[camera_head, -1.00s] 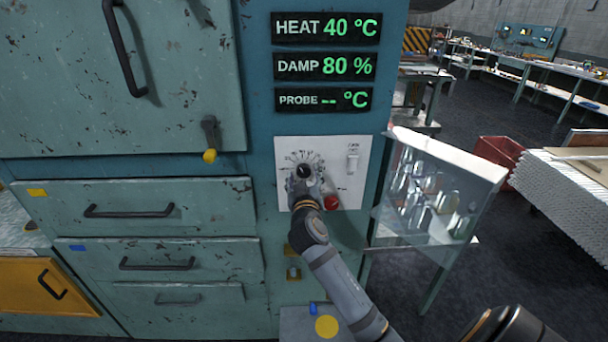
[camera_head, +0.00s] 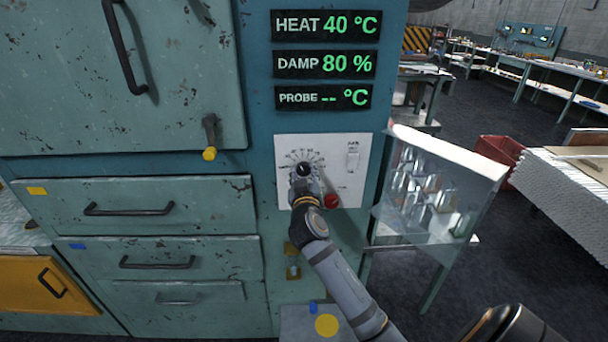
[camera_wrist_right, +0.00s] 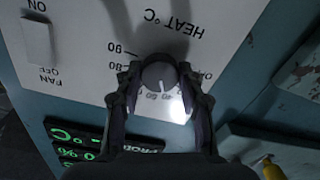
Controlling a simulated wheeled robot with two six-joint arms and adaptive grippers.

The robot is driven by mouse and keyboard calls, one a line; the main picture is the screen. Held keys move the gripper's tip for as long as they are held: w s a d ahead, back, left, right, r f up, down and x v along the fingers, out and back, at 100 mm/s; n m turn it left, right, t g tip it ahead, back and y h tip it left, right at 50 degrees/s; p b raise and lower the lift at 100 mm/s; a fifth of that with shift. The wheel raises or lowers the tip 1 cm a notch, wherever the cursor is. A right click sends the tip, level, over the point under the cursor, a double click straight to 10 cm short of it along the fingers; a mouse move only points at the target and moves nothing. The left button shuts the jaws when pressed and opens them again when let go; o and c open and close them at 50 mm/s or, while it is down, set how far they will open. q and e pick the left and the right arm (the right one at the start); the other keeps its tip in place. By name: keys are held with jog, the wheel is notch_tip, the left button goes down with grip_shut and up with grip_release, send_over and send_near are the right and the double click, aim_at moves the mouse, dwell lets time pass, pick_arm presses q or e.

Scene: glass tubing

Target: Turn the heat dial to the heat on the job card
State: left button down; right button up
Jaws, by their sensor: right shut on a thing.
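The heat dial (camera_head: 304,169) is a dark round knob with a printed scale, on a white control panel (camera_head: 350,191). My right gripper (camera_wrist_right: 157,82) has a finger on each side of the dial (camera_wrist_right: 161,74) and is shut on it. A pale pointer line shows on the dial's face in the wrist view, among scale numbers that are partly hidden by the fingers. The heat readout (camera_head: 326,27) shows 40 °C. No readable job card shows. My left gripper is out of view.
A damp readout (camera_head: 325,65) shows 80 % and a probe readout (camera_head: 323,97) shows dashes. A red button (camera_head: 331,201) and a fan switch (camera_head: 352,160) sit close to the dial. A glassware rack (camera_head: 440,185) stands to the right.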

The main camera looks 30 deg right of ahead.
jog(key=m+b, duration=0.4)
jog(key=b, duration=0.1)
jog(key=m+b, duration=0.2)
jog(key=b, duration=0.1)
jog(key=shift+f+m, duration=0.25)
jog(key=shift+m, duration=0.15)
jog(key=shift+r+m+b, duration=0.2)
jog(key=shift+m+b, duration=1.2)
jog(key=shift+b, duration=0.2)
jog(key=o, duration=1.2)
